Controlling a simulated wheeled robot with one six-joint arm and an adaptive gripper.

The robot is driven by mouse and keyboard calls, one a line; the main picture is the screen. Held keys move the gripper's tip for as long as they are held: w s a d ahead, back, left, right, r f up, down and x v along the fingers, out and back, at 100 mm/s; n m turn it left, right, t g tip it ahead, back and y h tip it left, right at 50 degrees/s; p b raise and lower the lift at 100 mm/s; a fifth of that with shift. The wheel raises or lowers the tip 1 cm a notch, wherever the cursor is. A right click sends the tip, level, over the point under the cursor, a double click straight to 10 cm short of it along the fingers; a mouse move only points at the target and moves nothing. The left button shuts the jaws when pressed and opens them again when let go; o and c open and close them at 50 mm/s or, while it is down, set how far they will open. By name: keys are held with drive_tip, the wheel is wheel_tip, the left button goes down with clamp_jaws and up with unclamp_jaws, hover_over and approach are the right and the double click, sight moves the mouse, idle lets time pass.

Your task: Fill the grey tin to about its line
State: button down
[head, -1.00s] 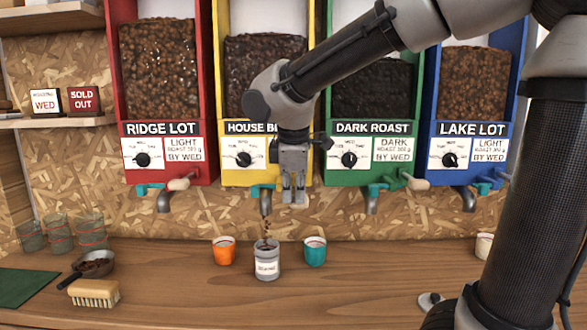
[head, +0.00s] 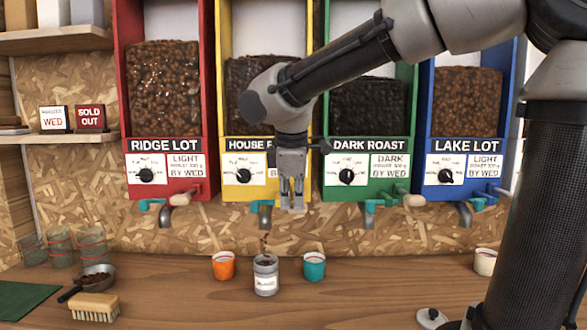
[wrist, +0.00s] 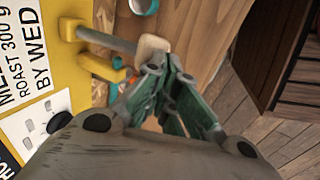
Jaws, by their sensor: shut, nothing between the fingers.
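The grey tin (head: 265,283) with a white label stands upright on the counter under the spout (head: 265,217) of the yellow House dispenser (head: 244,185). A thin stream of brown beans (head: 265,242) falls from the spout toward its mouth. Dark beans show at the tin's top; its line and exact level cannot be made out. My gripper (head: 293,208) is shut and empty, right of the spout. In the wrist view its green-padded fingers (wrist: 170,100) are beside the pale-knobbed tap handle (wrist: 152,48); touching or apart cannot be told.
An orange cup (head: 223,265) and a teal cup (head: 314,266) flank the tin closely. Red, green and blue dispensers hang alongside. A pan of beans (head: 96,276), a brush (head: 95,307) and glasses (head: 60,247) stand left. The counter right of the teal cup is largely clear.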

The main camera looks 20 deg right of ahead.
drive_tip(key=s+v, duration=0.1)
drive_tip(key=v, duration=0.9)
drive_tip(key=shift+s+a, duration=0.35)
drive_tip(key=shift+s, duration=0.15)
wheel_tip(320, 180, down, 5)
drive_tip(key=s+m+y, duration=0.1)
drive_tip(key=m, duration=0.2)
drive_tip(key=s+d+f+m, duration=0.5)
drive_tip(key=s+d, duration=0.1)
drive_tip(key=d, duration=0.3)
drive_tip(key=s+d+f+m, duration=0.5)
drive_tip(key=s+d+m, duration=0.1)
drive_tip(key=d, duration=0.3)
drive_tip(key=shift+s+f+t, duration=0.3)
drive_tip(key=shift+s+f, duration=0.1)
drive_tip(key=shift+s, duration=0.3)
drive_tip(key=shift+d, duration=0.1)
